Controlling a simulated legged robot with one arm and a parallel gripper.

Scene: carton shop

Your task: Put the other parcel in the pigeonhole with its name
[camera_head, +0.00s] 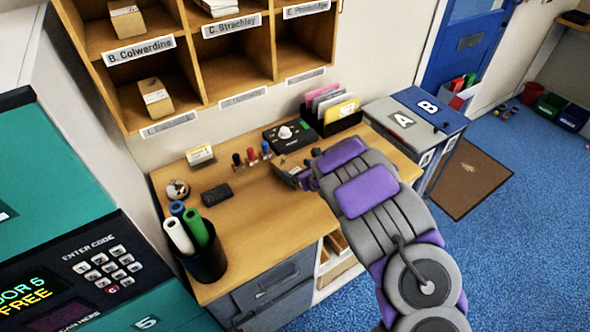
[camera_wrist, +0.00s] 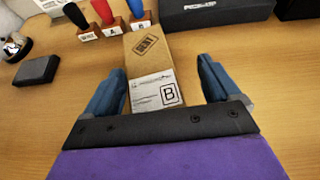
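A small brown cardboard parcel (camera_wrist: 154,62) lies on the wooden desk, with a "DENT" stamp and a white label marked "B". In the wrist view my gripper (camera_wrist: 165,85) is open, with its blue fingers on either side of the parcel's near end and gaps to it. In the head view the parcel (camera_head: 286,172) is mostly hidden by my gripper (camera_head: 306,178). The pigeonhole rack (camera_head: 187,40) hangs on the wall above the desk, with name plates B. Colwardine, C. Strachley and E. Pembridge. Another parcel (camera_head: 155,97) sits in the compartment below the B. Colwardine plate.
Several stamps (camera_head: 252,156) stand in a row behind the parcel. A black box (camera_head: 290,135), a file holder (camera_head: 333,110), a dark pad (camera_head: 216,195) and a pen cup (camera_head: 205,258) are on the desk. Bins A and B (camera_head: 413,118) stand to the right.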

